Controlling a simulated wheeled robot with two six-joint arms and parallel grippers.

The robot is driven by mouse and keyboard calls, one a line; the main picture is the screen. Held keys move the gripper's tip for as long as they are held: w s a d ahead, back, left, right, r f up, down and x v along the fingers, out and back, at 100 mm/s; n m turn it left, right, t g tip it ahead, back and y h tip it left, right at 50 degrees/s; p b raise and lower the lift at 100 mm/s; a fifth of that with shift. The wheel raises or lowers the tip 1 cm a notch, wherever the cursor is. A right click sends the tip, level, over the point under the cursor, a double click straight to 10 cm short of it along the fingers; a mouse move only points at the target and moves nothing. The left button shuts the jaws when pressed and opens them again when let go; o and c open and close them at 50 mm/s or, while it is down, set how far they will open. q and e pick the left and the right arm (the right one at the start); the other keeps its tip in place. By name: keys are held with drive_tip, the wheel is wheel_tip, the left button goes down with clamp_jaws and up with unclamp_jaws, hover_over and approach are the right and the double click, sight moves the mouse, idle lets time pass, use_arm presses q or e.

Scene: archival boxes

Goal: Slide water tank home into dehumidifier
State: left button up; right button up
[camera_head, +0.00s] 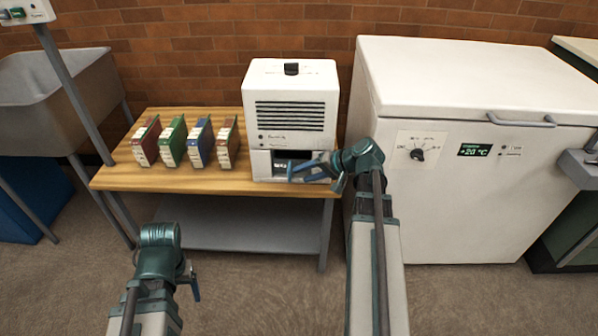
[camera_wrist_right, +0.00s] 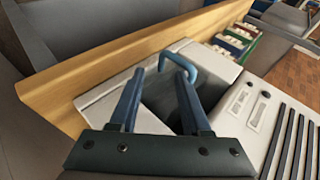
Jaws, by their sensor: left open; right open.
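The white dehumidifier (camera_head: 291,98) stands upright on the wooden bench, with dark louvres above a low front opening. My left gripper (camera_head: 191,280) is open and empty, low before the bench.
Several archival boxes, including a green one (camera_head: 173,142), stand left of the dehumidifier on the bench (camera_head: 230,178). A white chest freezer (camera_head: 470,190) stands close on the right. A grey sink (camera_head: 60,85) is at the far left. The floor before the bench is clear.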

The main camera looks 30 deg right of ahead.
drive_tip(key=p+v, duration=0.5)
drive_tip(key=v, duration=0.5)
drive_tip(key=shift+s+r, duration=0.15)
drive_tip(key=shift+d, duration=0.1)
drive_tip(key=a+f+n+g, duration=0.3)
drive_tip(key=a, duration=0.7)
drive_tip(key=a+f+n+g, duration=0.2)
drive_tip(key=a+f+g, duration=0.1)
drive_tip(key=a, duration=0.7)
drive_tip(key=s+a+f+n+g+h, duration=0.1)
drive_tip(key=s+a+n+h, duration=0.25)
drive_tip(key=a, duration=0.45)
drive_tip(key=s+a+f+n+g+h, duration=0.1)
drive_tip(key=s+a+n+g+h, duration=0.15)
drive_tip(key=s+a+h, duration=0.4)
wheel_tip(320, 180, up, 26)
drive_tip(key=w+a+y+p, duration=0.1)
drive_tip(key=y+p, duration=0.2)
drive_tip(key=p, duration=2.3)
drive_tip(key=shift+w+a+n+t+p, duration=0.15)
drive_tip(key=shift+w+n+t+p, duration=0.15)
drive_tip(key=shift+n+t, duration=0.15)
